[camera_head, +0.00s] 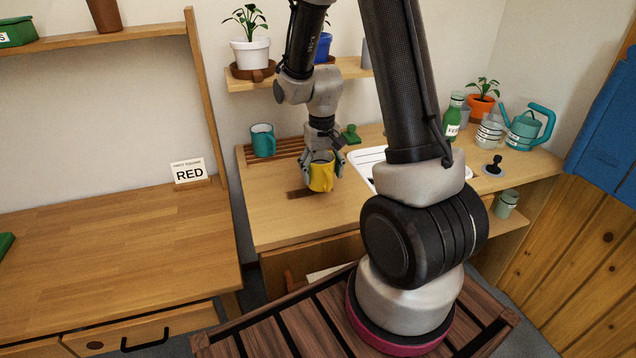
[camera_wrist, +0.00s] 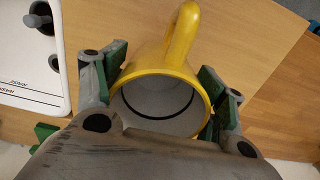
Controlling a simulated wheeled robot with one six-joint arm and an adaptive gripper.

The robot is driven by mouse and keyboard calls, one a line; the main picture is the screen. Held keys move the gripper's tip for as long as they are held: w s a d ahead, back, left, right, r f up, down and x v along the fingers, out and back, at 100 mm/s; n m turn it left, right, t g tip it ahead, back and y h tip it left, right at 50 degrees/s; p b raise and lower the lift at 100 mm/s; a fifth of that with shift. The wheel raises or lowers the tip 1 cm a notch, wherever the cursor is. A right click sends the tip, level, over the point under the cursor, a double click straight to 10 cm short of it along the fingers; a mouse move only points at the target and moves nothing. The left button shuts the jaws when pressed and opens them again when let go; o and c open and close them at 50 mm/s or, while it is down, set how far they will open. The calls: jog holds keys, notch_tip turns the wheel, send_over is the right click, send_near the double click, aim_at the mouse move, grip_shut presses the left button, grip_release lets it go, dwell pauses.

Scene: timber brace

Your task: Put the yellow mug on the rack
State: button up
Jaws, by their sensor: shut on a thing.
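The yellow mug (camera_head: 321,177) is upright between the fingers of my gripper (camera_head: 322,170), over the front part of the wooden counter. In the wrist view the yellow mug (camera_wrist: 185,68) shows its rim, pale inside and handle, with the green finger pads of my gripper (camera_wrist: 162,95) on both sides of it. My gripper is shut on the mug. I cannot tell whether its base touches the counter. The slatted wooden rack (camera_head: 293,150) lies at the back left of the counter, behind and left of the mug. A teal mug (camera_head: 263,140) stands on the rack's left part.
A green stamp-like thing (camera_head: 351,134) stands behind. A shelf (camera_head: 290,78) with potted plants hangs above the rack. Bottles, jars and a teal watering can (camera_head: 524,130) stand at the right.

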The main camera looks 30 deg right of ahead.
aim_at(322, 182)
jog(key=shift+f, duration=2)
jog(key=o, duration=1)
jog(key=shift+f, duration=0.15)
jog(key=o, duration=0.4)
